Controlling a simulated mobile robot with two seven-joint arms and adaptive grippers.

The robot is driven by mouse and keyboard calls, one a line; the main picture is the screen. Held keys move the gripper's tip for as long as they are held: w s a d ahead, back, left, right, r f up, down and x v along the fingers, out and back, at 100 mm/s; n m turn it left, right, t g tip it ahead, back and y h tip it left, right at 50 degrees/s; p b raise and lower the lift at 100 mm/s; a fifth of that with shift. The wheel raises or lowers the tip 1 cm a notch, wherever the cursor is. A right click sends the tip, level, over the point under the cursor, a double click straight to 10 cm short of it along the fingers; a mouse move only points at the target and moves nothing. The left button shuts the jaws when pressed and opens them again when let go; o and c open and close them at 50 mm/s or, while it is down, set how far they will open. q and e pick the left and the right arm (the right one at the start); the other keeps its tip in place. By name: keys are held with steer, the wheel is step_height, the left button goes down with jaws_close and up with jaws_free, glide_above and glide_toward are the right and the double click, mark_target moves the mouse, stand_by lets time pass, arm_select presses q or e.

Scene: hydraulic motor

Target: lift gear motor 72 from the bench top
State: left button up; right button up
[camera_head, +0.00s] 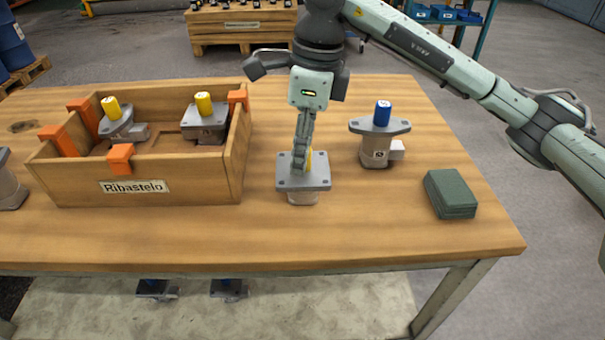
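A motor with a grey square flange, a beige body and a yellow shaft (318,184) stands upright on the bench top (370,225) near the middle. My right gripper (304,165) comes down onto it from above, its fingers at the yellow shaft. The fingers are seen edge-on and hide most of the shaft, so I cannot tell whether they are closed on it. The motor appears to rest on the bench. Another motor with a blue shaft (375,145) stands to its right. I cannot read the number 72 on either. My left gripper is not in view.
A wooden crate labelled Ribastelo (210,190) at the left holds two yellow-shaft motors and has orange corner pieces. A stack of green pads (450,193) lies near the right edge. Part of another motor (8,185) shows at the left edge. The front middle is clear.

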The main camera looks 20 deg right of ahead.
jaws_close()
steer(key=shift+r, duration=0.15)
